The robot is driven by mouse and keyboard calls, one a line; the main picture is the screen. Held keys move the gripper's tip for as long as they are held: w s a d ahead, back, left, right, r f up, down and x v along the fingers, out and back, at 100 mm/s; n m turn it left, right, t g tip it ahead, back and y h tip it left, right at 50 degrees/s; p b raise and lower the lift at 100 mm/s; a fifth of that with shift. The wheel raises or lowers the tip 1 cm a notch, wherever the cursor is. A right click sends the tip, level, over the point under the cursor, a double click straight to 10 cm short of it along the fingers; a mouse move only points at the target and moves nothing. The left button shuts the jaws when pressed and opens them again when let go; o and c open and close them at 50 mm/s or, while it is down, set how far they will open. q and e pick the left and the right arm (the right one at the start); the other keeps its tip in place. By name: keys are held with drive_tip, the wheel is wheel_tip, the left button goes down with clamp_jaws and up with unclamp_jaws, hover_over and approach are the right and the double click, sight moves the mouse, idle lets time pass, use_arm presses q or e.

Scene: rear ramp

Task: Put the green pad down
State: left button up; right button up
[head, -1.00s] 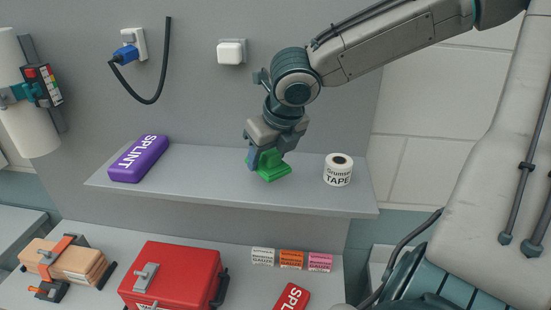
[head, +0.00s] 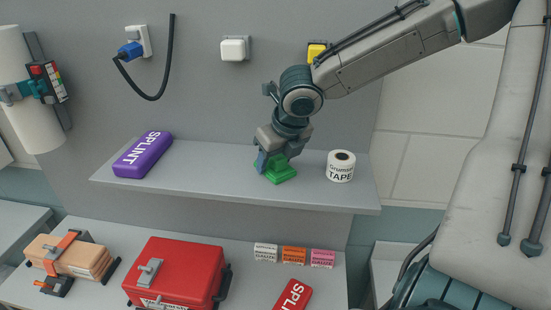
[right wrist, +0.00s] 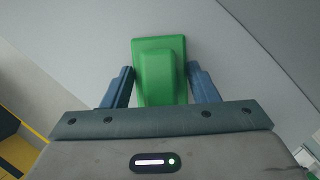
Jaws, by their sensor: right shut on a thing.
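The green pad (head: 281,175) has a wide base and a raised grip block. It is over the middle of the grey wall shelf (head: 225,186), between the purple splint and the tape roll. My right gripper (head: 272,162) points down and is shut on the pad's raised block. In the right wrist view the pad (right wrist: 160,50) is between the two blue fingers (right wrist: 162,88). The pad's base looks level and at or very near the shelf top; I cannot tell if it touches. My left gripper is not in view.
A purple splint (head: 143,155) lies at the shelf's left, and a tape roll (head: 340,166) stands close on the pad's right. The shelf is clear between splint and pad. Below are a red case (head: 180,270), small gauze boxes (head: 293,256) and a red splint (head: 294,295).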

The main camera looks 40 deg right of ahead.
drive_tip(key=o, duration=0.9)
drive_tip(key=shift+d, duration=0.1)
drive_tip(key=shift+o, duration=0.6)
drive_tip(key=shift+s+a+r, duration=0.1)
drive_tip(key=shift+s+a, duration=0.05)
drive_tip(key=shift+a, duration=0.1)
drive_tip(key=shift+s+a, duration=0.1)
drive_tip(key=shift+r, duration=0.3)
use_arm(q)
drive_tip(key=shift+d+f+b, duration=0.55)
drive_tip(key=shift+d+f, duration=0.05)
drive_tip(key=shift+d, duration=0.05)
use_arm(e)
drive_tip(key=v, duration=1)
drive_tip(key=shift+s+d, duration=0.25)
drive_tip(key=shift+d, duration=0.1)
